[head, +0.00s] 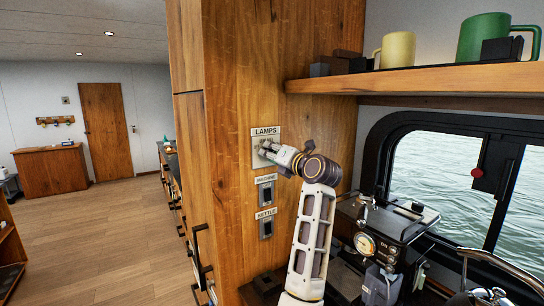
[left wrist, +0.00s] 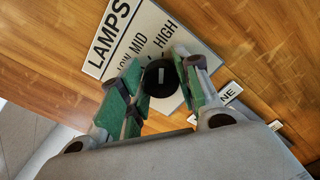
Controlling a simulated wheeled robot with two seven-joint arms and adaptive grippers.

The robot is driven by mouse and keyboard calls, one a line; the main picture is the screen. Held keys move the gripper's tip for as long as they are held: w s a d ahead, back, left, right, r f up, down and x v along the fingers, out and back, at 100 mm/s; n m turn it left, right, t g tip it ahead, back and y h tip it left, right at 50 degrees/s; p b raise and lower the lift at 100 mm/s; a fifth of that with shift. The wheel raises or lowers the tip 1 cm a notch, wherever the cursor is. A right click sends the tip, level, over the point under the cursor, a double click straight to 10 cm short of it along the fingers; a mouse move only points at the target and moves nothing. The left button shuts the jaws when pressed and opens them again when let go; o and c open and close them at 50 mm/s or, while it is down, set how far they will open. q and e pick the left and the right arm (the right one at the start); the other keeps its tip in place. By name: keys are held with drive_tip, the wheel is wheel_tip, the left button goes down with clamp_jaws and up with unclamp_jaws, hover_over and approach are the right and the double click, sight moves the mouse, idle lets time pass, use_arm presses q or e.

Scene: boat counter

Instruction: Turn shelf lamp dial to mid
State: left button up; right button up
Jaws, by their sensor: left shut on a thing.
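The lamp plate (head: 265,133), marked LAMPS, is on the wooden panel. In the left wrist view the plate (left wrist: 143,38) reads LOW, MID and HIGH. The black dial (left wrist: 160,78) has a pale line that runs up the picture, closer to HIGH than to MID. My left gripper (head: 268,150) is at the plate and hides the dial in the head view. In the left wrist view its green-padded fingers (left wrist: 157,92) are on either side of the dial, shut on it. My right gripper is not in view.
Below the lamp plate are the MACHINE switch (head: 265,192) and the KETTLE switch (head: 266,226). A wooden shelf (head: 430,78) with a yellow mug (head: 396,50) and a green mug (head: 487,38) juts out above right. A coffee machine (head: 385,240) stands at lower right.

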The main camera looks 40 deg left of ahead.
sight(265, 121)
use_arm(q)
drive_tip(key=n+b, duration=0.7)
drive_tip(key=b, duration=0.1)
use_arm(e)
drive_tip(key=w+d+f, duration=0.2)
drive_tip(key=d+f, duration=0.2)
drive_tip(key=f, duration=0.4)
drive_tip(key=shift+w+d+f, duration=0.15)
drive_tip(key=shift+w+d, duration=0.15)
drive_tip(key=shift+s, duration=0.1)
use_arm(q)
drive_tip(key=o, duration=0.8)
drive_tip(key=shift+o, duration=1.2)
drive_tip(key=shift+r, duration=5)
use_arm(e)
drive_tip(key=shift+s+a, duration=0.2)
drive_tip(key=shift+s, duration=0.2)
